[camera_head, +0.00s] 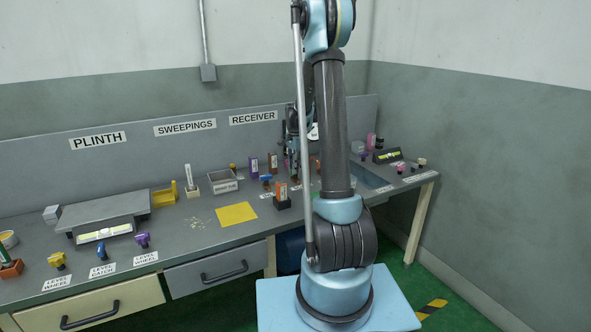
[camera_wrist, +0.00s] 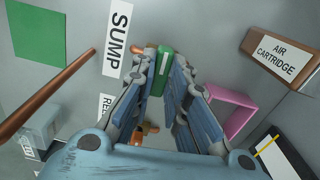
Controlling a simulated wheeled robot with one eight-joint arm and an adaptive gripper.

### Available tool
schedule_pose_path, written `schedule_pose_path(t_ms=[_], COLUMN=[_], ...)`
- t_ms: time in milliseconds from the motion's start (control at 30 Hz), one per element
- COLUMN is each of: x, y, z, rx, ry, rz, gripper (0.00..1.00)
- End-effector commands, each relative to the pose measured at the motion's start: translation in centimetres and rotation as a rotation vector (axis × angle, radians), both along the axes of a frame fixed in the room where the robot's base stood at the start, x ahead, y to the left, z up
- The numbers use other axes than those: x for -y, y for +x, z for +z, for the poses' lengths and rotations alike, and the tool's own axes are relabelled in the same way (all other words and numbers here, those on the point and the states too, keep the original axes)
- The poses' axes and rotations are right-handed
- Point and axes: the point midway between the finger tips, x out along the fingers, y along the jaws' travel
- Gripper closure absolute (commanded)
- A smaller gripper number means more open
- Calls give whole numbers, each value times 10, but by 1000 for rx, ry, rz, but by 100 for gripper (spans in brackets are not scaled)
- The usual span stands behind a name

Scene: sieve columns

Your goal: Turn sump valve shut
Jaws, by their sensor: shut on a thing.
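In the wrist view my gripper (camera_wrist: 161,72) has its two blue-padded fingers on either side of a narrow green handle with a white mark, which I take as the sump valve (camera_wrist: 158,72). The handle stands between the fingertips, beside the white SUMP label (camera_wrist: 118,38). A short copper-coloured piece shows behind it. How far the valve is turned cannot be told. In the head view my gripper (camera_head: 293,148) is mostly hidden behind my arm at the back of the bench, and the valve cannot be made out there.
A copper-coloured rod (camera_wrist: 45,97) runs slantwise left of the fingers. A pink frame (camera_wrist: 232,112) is close at right, with a brown air cartridge (camera_wrist: 278,55) farther right. An orange part (camera_wrist: 148,128) shows between the fingers. The yellow mat (camera_head: 236,214) lies bare on the bench.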

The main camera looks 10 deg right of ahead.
Motion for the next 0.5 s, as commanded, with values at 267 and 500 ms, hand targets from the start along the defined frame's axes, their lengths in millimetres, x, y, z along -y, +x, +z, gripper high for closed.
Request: schedule_pose_path(t_ms=[267, 500], x=[-2, -2], y=[2, 3], z=[1, 1], rx=[4, 5], ry=[4, 4], rz=[-73, -85], gripper=[100, 100])
